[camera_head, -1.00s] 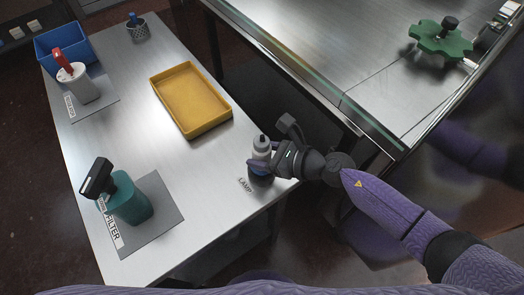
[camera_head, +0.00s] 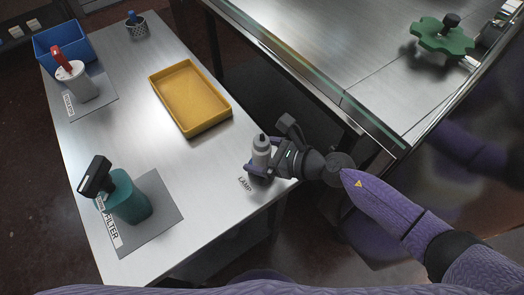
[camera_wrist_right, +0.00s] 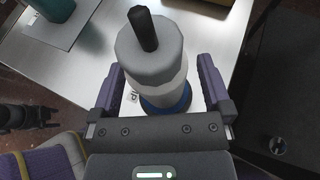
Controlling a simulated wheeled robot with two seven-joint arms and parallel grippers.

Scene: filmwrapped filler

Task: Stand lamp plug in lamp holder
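The lamp plug (camera_head: 262,148) is a pale grey cylinder with a dark peg on top. It stands upright at the front right edge of the steel table, beside the LAMP label (camera_head: 245,184). In the right wrist view the plug (camera_wrist_right: 150,55) shows a blue ring low down and a dark round part at its foot. The lamp holder cannot be told apart clearly there. My right gripper (camera_head: 259,164) is around the plug, its purple fingers spread; in the wrist view (camera_wrist_right: 163,90) a gap shows on the right side.
A yellow tray (camera_head: 223,121) lies behind the plug. A teal bottle (camera_head: 128,203) stands on the FILTER mat (camera_head: 163,226). A second steel bench (camera_head: 330,50) with a green knob (camera_head: 440,38) is at right.

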